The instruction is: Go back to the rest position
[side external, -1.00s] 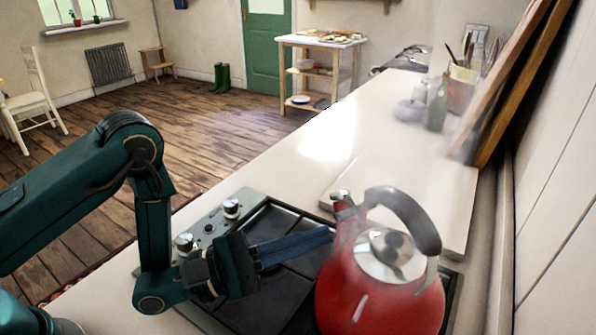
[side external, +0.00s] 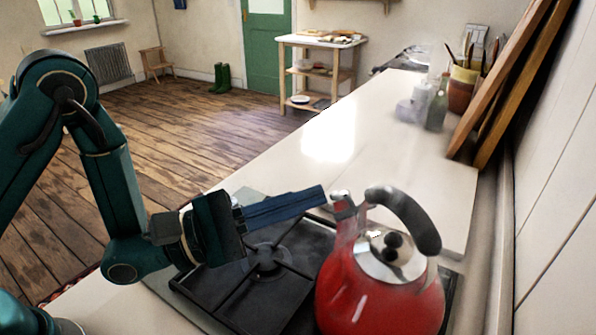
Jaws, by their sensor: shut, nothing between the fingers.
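My gripper (side external: 322,194) is shut and empty, its blue fingers together and pointing right. It is raised above the black gas hob (side external: 268,258). The fingertips end just left of the red kettle's spout in the picture; I cannot tell whether they touch it. The red kettle (side external: 375,295) stands upright on the right part of the hob, with a dark curved handle and a shiny lid. My gripper and wrist hide the hob's knobs and part of its left edge.
A pale worktop (side external: 375,165) runs back from the hob, mostly clear. A green bottle (side external: 437,110), a pot of utensils (side external: 461,88) and leaning wooden boards (side external: 505,80) stand along the wall at right. A wooden trolley (side external: 318,68) stands further back. Open floor lies to the left.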

